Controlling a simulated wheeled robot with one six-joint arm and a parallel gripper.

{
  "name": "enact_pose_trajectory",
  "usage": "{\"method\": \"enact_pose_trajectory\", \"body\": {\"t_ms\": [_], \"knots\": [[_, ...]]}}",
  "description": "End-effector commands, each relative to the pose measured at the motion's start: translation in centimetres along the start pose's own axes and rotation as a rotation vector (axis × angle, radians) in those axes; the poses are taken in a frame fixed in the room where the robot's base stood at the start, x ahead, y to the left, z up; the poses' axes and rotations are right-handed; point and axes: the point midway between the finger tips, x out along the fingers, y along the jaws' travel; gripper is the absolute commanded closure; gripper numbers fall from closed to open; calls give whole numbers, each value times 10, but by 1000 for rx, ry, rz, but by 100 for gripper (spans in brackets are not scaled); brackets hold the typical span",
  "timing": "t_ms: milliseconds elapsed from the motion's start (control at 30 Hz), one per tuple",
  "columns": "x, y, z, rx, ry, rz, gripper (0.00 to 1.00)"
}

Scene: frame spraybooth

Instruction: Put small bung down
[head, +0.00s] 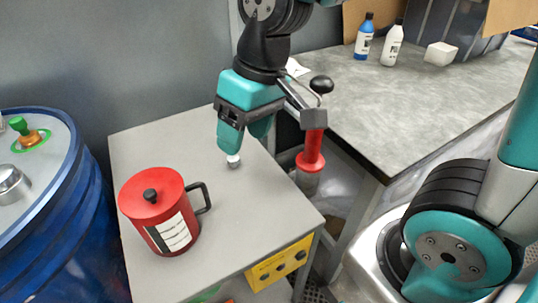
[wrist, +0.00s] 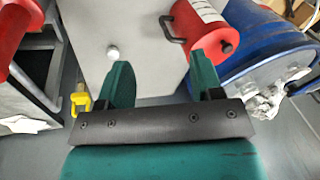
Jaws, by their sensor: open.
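A small white and grey piece, which looks like the small bung (head: 233,160), stands on the grey cabinet top (head: 150,135). My gripper (head: 244,137) points down over the cabinet top, with its teal fingers apart and nothing between them. In the head view the bung shows just below the left finger's tip. In the wrist view the bung (wrist: 113,52) lies just beyond the tip of the left finger, outside the gap of my gripper (wrist: 160,68). I cannot tell whether finger and bung touch.
A red lidded can (head: 152,200) with a black handle stands on the cabinet's front left. A blue drum (head: 80,220) with a green-topped fitting (head: 20,127) is at left. A red-handled tool (head: 312,150) is right of my gripper. A bench (head: 430,95) with bottles stands behind.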

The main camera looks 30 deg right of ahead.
Motion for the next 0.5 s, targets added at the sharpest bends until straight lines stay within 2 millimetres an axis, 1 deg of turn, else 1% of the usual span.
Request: {"method": "enact_pose_trajectory", "body": {"t_ms": [33, 100, 200, 333, 500], "knots": [[-8, -13, 19, -48, 7, -26, 40], [-14, -27, 42, -105, 6, -59, 40], [-19, -40, 65, -166, 6, -92, 40], [-21, -48, 79, -202, 4, -111, 40], [-21, -49, 80, -207, 3, -114, 40]]}}
